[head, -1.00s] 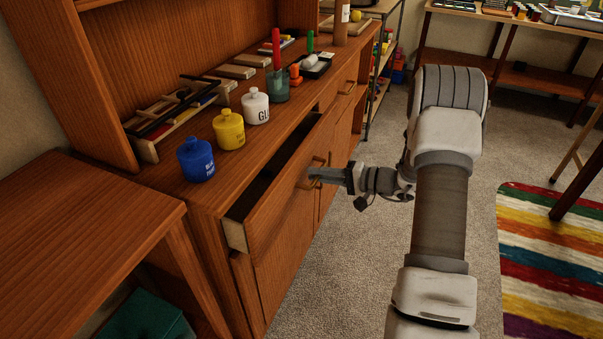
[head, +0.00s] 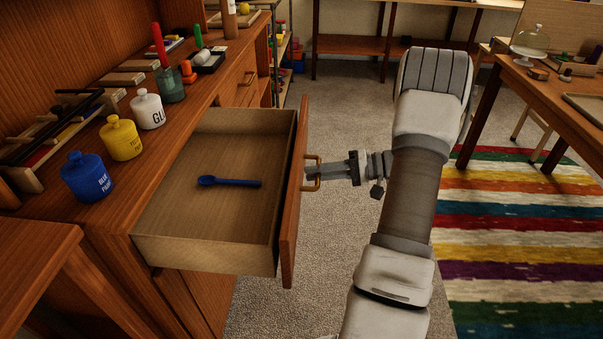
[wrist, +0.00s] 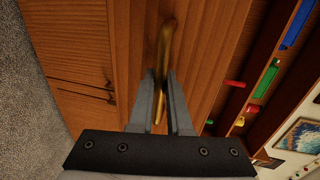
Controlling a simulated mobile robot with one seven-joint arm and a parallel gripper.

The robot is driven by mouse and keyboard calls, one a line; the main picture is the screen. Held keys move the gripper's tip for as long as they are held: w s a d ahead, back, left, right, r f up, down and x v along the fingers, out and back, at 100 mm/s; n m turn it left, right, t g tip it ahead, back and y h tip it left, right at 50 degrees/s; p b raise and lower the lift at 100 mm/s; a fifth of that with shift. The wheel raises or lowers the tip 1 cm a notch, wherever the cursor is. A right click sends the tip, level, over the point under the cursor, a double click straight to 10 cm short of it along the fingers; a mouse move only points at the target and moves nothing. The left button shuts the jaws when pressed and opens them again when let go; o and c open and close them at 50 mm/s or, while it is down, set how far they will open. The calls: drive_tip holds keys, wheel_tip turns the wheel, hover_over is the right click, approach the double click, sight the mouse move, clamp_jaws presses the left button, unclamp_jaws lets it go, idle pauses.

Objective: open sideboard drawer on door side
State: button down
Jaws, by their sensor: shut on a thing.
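The sideboard (head: 190,92) stands on the left with its near drawer (head: 170,250) pulled well out. A blue spoon (head: 230,182) lies on the floor of the drawer, which otherwise looks empty. The drawer front has a brass handle (head: 312,172). My gripper (head: 318,174) is shut on this handle from the right. In the wrist view the brass handle (wrist: 165,50) runs between the two fingers (wrist: 160,105), with the wooden drawer front behind it.
Blue (head: 87,178), yellow (head: 121,138) and white (head: 147,109) jars stand on the sideboard top with a cup (head: 170,86) of markers. A second drawer (head: 240,85) farther along is shut. Carpet (head: 300,270) is clear beside the open drawer; a striped rug (head: 520,225) and table (head: 550,95) are right.

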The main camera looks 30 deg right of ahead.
drive_tip(key=shift+s+d, duration=0.2)
drive_tip(key=shift+d, duration=0.05)
drive_tip(key=c, duration=0.9)
unclamp_jaws()
drive_tip(key=p+v, duration=0.3)
drive_tip(key=v, duration=1.4)
drive_tip(key=shift+s+d+p, duration=0.1)
drive_tip(key=shift+d+p, duration=0.1)
drive_tip(key=shift+p, duration=0.15)
